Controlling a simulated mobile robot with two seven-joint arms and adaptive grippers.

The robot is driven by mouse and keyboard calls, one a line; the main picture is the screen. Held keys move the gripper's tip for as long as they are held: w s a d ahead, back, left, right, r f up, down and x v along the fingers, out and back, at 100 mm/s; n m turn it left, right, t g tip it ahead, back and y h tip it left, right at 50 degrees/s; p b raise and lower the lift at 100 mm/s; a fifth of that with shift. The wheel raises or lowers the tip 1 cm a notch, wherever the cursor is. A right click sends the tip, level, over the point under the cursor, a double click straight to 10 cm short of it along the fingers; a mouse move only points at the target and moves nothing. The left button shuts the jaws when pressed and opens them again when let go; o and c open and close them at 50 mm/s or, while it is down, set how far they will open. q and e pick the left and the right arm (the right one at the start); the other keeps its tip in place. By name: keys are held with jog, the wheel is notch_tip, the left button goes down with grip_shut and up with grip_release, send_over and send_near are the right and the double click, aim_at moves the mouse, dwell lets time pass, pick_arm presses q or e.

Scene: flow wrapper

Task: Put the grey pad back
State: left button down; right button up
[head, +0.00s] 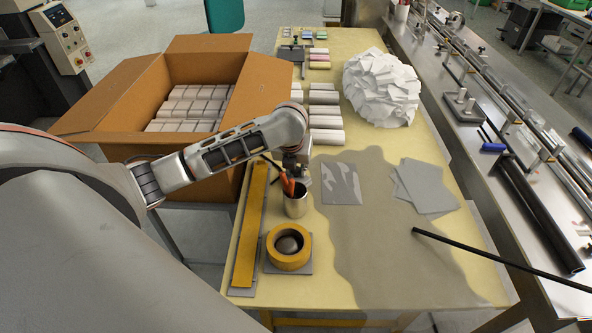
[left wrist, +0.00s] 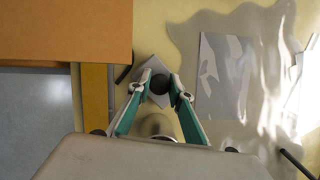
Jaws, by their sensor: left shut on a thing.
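My left gripper (head: 292,160) is low over the table just behind a metal cup (head: 296,204) of pens, which hides its fingertips. In the left wrist view its fingers (left wrist: 159,88) are shut on a dark round piece (left wrist: 160,83). A light grey square pad (left wrist: 145,72) shows around and under that piece; I cannot tell whether they are joined or whether the pad touches the table. A flat grey sheet with glare (head: 341,184) lies to the right, and several grey sheets (head: 425,186) lie farther right. My right gripper is not in view.
A cardboard box (head: 115,95) of white rolls stands left. A yellow strip (head: 251,225) and a tape roll (head: 289,260) lie in front. White paper (head: 381,88) is heaped behind. A black rod (head: 500,259) crosses front right; steel machinery (head: 470,95) runs along the right.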

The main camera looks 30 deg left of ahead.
pick_arm(q)
jog(key=shift+f, duration=0.3)
jog(key=shift+f, duration=0.1)
jog(key=c, duration=1.8)
grip_release()
jog(key=v, duration=1.2)
jog(key=shift+d, duration=0.1)
